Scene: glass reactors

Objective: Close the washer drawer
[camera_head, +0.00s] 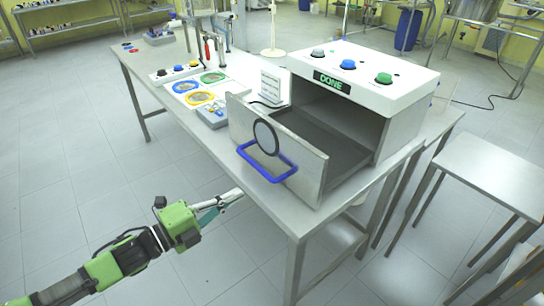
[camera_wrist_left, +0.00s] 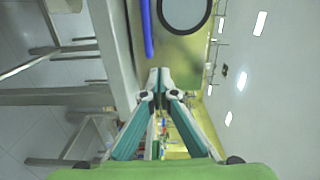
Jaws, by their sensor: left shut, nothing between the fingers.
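The white washer (camera_head: 362,75) stands on a steel table, with "DONE" on its small display. Its grey drawer (camera_head: 308,166) is pulled out towards the front left. In the left wrist view the shut fingertips (camera_wrist_left: 160,71) point towards the blue handle (camera_wrist_left: 147,28) and the round window (camera_wrist_left: 185,10). My right gripper is not in view.
The table (camera_head: 255,205) also holds a grey box (camera_head: 213,117), coloured rings (camera_head: 199,98) and a strip with buttons (camera_head: 176,73) left of the drawer. A second steel table (camera_head: 497,170) stands at the right. The floor left of the table is clear.

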